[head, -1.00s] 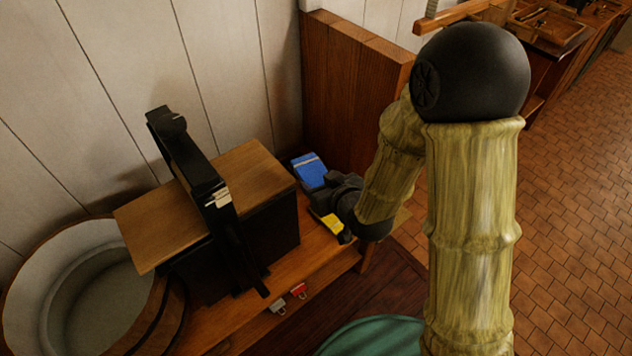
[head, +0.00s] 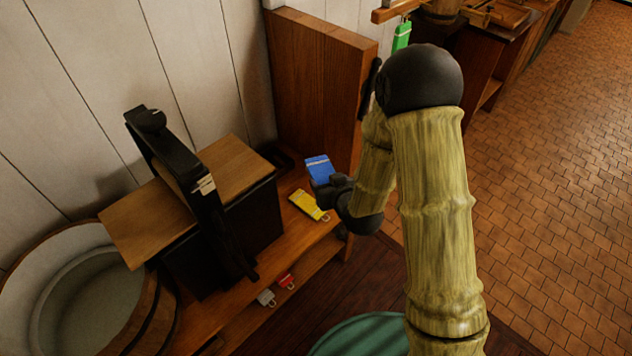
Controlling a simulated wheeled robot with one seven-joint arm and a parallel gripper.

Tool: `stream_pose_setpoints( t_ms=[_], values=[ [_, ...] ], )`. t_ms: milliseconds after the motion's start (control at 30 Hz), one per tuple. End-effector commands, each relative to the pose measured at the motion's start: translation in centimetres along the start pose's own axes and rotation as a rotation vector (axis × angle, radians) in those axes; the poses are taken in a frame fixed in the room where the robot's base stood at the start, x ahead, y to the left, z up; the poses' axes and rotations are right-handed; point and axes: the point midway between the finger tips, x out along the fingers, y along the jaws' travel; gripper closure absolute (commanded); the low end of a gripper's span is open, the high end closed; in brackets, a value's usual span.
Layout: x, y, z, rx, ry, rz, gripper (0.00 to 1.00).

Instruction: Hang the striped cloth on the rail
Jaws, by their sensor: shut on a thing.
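The striped cloth (head: 319,168) looks like a small blue folded piece with a thin pale stripe near its top edge. My gripper (head: 328,186) is dark, at the cloth's lower end, and shut on it; the fingertips are hard to make out. The cloth appears just above the right end of the wooden bench, but its exact height is unclear. The wooden rail (head: 396,11) shows at the top, right of the wooden partition, and a green piece (head: 402,36) hangs from it.
A yellow piece (head: 305,204) with a metal ring lies on the bench (head: 290,232) close to my gripper. Red (head: 287,281) and grey (head: 266,297) tags are at its front edge. A black-framed box (head: 225,215) stands left. The wooden partition (head: 318,75) rises behind.

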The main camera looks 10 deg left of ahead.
Motion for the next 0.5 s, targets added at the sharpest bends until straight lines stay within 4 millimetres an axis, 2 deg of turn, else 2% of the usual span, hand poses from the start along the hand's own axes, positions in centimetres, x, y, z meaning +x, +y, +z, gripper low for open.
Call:
stream_pose_setpoints(
  t_ms=[167, 267, 500],
  values=[
    [1.5, 4.1, 1.9, 0.047, -0.001, 0.083, 0.67],
    [2.4, 7.3, 3.6, 0.081, 0.000, 0.147, 0.67],
    [3.9, 15.3, 9.4, 0.155, 0.003, 0.309, 0.67]
  ],
)
